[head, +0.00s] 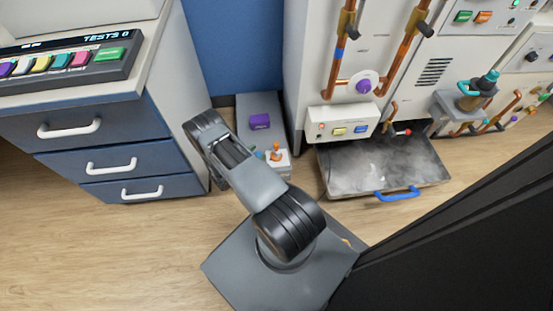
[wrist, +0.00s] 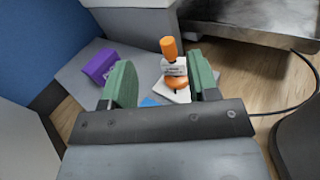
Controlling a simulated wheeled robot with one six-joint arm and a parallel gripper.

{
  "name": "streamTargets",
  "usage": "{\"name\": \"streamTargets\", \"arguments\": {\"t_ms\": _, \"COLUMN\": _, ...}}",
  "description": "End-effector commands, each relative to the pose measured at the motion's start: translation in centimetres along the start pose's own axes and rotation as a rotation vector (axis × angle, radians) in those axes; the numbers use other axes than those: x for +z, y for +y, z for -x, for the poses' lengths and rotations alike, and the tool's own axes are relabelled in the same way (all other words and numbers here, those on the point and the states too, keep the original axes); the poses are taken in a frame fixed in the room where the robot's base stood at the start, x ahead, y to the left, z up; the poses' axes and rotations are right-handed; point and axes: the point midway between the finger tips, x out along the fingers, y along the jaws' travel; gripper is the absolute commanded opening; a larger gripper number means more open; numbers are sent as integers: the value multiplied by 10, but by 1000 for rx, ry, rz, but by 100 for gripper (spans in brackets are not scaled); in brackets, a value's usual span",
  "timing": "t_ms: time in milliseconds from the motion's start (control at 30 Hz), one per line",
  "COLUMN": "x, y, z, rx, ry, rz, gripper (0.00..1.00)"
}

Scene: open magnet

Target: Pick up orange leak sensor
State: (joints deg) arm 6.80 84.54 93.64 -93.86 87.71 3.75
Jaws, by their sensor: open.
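The orange leak sensor (wrist: 169,49) stands upright in the wrist view, with an orange top, a white labelled middle and an orange lower part. It sits on a white base (wrist: 176,92) on the grey platform. In the head view the orange leak sensor (head: 276,150) is small, just right of my arm. My gripper (wrist: 160,84) is open in the wrist view, its two green fingers apart. The sensor appears between the fingertips, nearer the right finger and beyond them. No contact shows.
A purple block (head: 260,121) lies on the grey platform (head: 250,103), left of the sensor. A metal tray (head: 335,186) with a blue handle sits low at right. A drawer cabinet (head: 112,148) stands at left. A black cable (wrist: 290,104) runs across the floor at right.

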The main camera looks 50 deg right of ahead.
Motion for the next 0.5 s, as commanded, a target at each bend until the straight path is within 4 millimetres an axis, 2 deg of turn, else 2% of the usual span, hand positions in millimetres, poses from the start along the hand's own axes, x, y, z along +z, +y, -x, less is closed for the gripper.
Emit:
{"name": "streamTargets", "arguments": {"t_ms": 33, "x": -23, "y": -8, "z": -1, "rx": 33, "ry": -9, "rz": 30, "gripper": 54}}
{"name": "streamTargets", "arguments": {"t_ms": 200, "x": -57, "y": -19, "z": -3, "rx": 111, "ry": -27, "rz": 81, "gripper": 54}}
{"name": "streamTargets", "arguments": {"t_ms": 333, "x": -67, "y": -22, "z": -13, "rx": 133, "ry": -31, "rz": 96, "gripper": 54}}
{"name": "streamTargets", "arguments": {"t_ms": 500, "x": -69, "y": -19, "z": -43, "rx": 136, "ry": -32, "rz": 98, "gripper": 54}}
